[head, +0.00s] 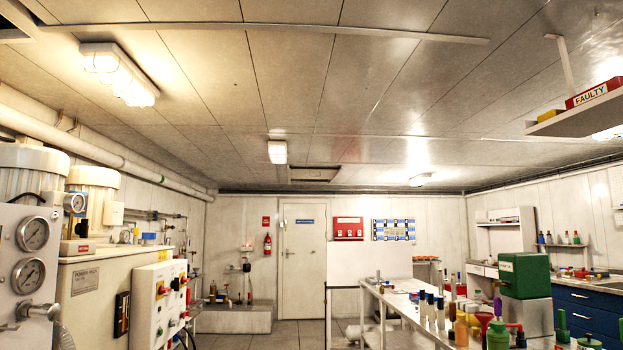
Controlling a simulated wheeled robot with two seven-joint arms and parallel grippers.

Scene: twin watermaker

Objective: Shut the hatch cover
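No hatch cover can be made out for certain. A dark rectangular ceiling opening or panel (313,173) lies far off, near the back wall. It is too small to tell whether it is a hatch or whether it has a cover. Neither of my grippers shows in the head view.
A closed white door (303,258) stands in the back wall beside a fire extinguisher (267,243). Machinery with gauges (32,233) and a control box (157,302) fills the left. A crowded bench (402,305) and blue cabinets (588,312) stand right. Floor (285,335) is clear before the door.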

